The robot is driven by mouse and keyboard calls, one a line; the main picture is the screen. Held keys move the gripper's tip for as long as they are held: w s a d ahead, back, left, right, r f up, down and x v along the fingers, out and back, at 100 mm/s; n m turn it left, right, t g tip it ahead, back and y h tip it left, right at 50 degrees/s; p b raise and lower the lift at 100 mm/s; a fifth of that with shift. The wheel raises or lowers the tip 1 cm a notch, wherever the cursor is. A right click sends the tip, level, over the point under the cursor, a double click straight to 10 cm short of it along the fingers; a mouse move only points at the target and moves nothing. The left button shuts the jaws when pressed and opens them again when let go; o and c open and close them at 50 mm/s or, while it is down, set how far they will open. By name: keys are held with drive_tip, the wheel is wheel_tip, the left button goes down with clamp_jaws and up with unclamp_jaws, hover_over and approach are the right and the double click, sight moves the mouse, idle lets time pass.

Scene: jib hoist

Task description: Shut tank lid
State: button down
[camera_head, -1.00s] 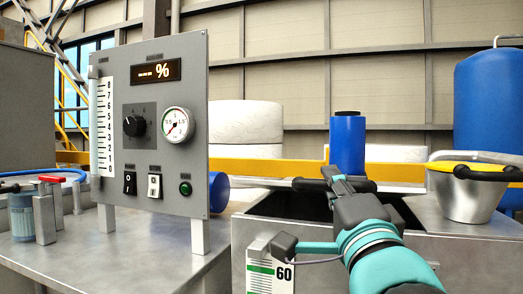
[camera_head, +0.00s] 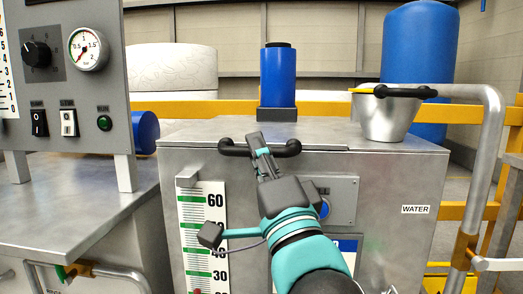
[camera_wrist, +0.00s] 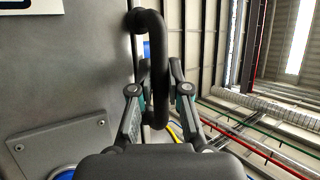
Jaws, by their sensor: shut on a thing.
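The steel water tank (camera_head: 400,235) stands in front of me in the head view. Its lid (camera_head: 215,132) looks flat and level with the tank top, and no dark opening shows. A black bar handle (camera_head: 288,149) sits at the front edge of the lid. My gripper (camera_head: 260,146) is shut on this handle near its middle. In the wrist view the handle (camera_wrist: 157,55) runs between the two fingers of my gripper (camera_wrist: 154,92). Any thin gap under the lid's front edge is too small to tell.
A grey control panel (camera_head: 88,100) with a gauge stands on a bench at the left. A blue cylinder (camera_head: 278,78) stands at the tank's back, and a metal bucket (camera_head: 385,118) at its right. A bent pipe (camera_head: 482,170) rises at the right.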

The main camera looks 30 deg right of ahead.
drive_tip(key=shift+w+f, duration=0.1)
drive_tip(key=shift+f, duration=0.3)
drive_tip(key=c, duration=1.1)
unclamp_jaws()
drive_tip(key=shift+c, duration=0.2)
drive_tip(key=shift+r, duration=0.1)
wheel_tip(320, 180, up, 10)
drive_tip(key=shift+r, duration=0.1)
